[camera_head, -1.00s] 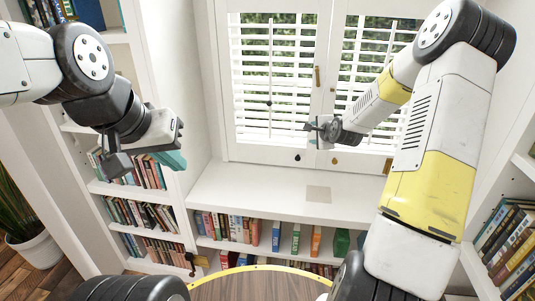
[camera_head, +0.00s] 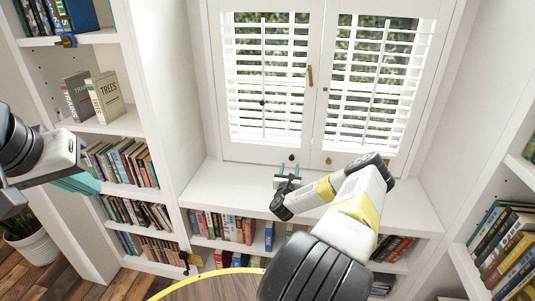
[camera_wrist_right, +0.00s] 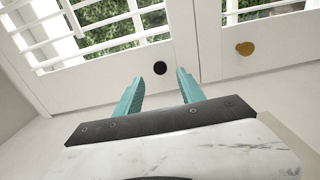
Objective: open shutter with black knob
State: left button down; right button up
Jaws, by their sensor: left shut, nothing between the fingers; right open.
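The left shutter (camera_head: 268,152) has a small black knob (camera_head: 292,157) on its bottom rail near the meeting edge. Both shutters look shut. In the right wrist view the black knob (camera_wrist_right: 160,68) lies ahead of and between the teal fingertips, apart from them. My right gripper (camera_head: 289,170) is open and empty, just below the knob over the window seat; it also shows in the right wrist view (camera_wrist_right: 157,85).
The right shutter (camera_head: 345,155) has a brass knob (camera_head: 328,161), also in the right wrist view (camera_wrist_right: 245,48). A brass handle (camera_head: 310,76) sits higher between the shutters. The white window seat (camera_head: 225,190) is clear. Bookshelves stand on both sides.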

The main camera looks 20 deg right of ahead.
aim_at(292, 158)
jog(key=x, duration=0.6)
jog(key=shift+w+d, duration=0.1)
jog(key=shift+w, duration=0.1)
grip_shut()
jog(key=shift+r, duration=0.1)
dwell(1.1)
